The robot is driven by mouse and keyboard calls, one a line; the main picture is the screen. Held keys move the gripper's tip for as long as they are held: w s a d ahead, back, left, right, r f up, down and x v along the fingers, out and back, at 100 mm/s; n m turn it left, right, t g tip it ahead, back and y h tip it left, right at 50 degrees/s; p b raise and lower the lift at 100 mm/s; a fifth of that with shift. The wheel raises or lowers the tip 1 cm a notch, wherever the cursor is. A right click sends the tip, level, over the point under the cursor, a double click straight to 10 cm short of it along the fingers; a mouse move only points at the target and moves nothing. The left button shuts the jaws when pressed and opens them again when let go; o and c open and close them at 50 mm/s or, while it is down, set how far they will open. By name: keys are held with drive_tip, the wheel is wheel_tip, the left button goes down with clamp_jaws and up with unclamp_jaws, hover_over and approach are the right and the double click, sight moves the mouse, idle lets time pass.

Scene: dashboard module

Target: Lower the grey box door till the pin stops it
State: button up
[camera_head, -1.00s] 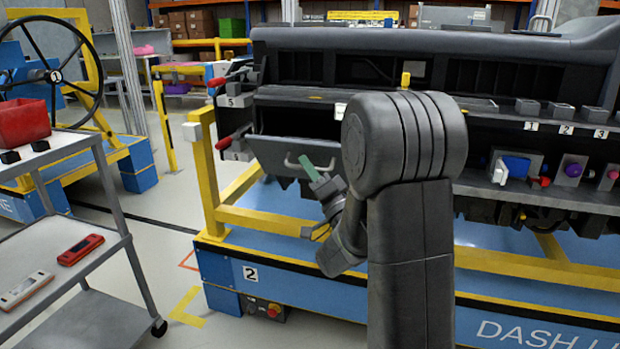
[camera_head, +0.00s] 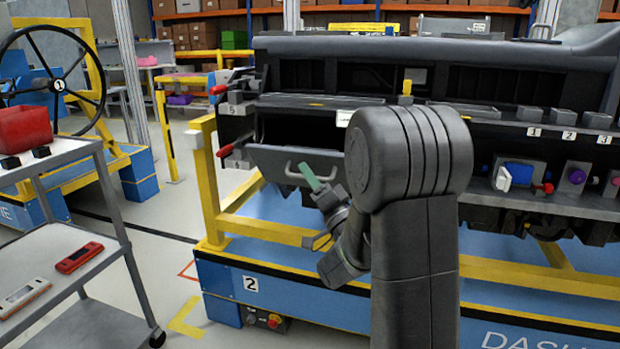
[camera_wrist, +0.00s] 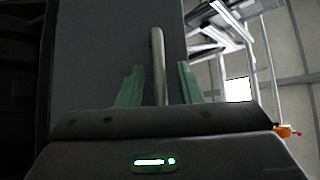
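The grey box door (camera_head: 272,160) is a flat panel at the left end of the dashboard module. It hangs tilted below a dark opening, so it stands partly open. Its pale bar handle (camera_head: 292,172) is on the outer face. My gripper (camera_head: 312,178) is at the handle, its green fingertip in front of it. In the wrist view, my gripper (camera_wrist: 159,86) has its two green fingers apart, with the handle bar (camera_wrist: 157,55) between them and a gap on each side. The door's grey face (camera_wrist: 100,60) fills the upper left there. The pin cannot be made out.
The yellow frame rail (camera_head: 270,231) runs below the door, above the blue base (camera_head: 340,297). Red-tipped levers (camera_head: 226,150) stick out left of the door. A grey cart (camera_head: 100,240) stands at left. Open floor lies between cart and module.

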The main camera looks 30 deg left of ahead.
drive_tip(key=shift+d+f, duration=0.1)
drive_tip(key=v, duration=1.3)
drive_tip(key=shift+d, duration=0.25)
drive_tip(key=shift+s+f, duration=0.1)
drive_tip(key=shift+s, duration=0.05)
